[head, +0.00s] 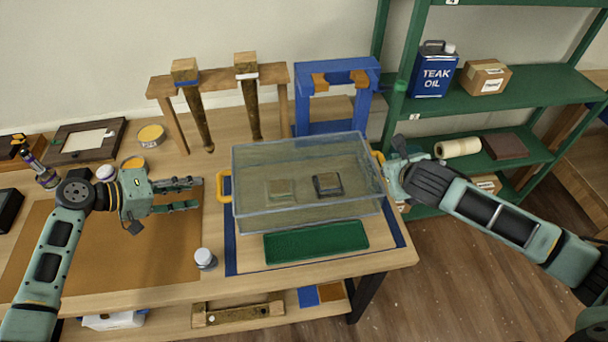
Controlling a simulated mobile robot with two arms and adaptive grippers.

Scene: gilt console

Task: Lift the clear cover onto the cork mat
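The clear cover (300,213) is a see-through box with a yellow handle at each end. It stands on the right part of the table, over two small blocks that show through it. The brown cork mat (140,258) lies flat on the left part of the table. My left gripper (190,194) is above the mat's right side, with its fingers apart and empty. They point at the cover's left handle (225,187) and are short of it. My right gripper (389,163) is at the cover's right handle (378,158). Its fingers are mostly hidden, so its grip is unclear.
A green pad (316,242) lies in front of the cover, inside a blue border (398,236). A small white-lidded jar (205,259) stands between mat and border. A wooden rack (220,82) and a blue stand (331,125) are behind. Green shelves (535,95) are at right.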

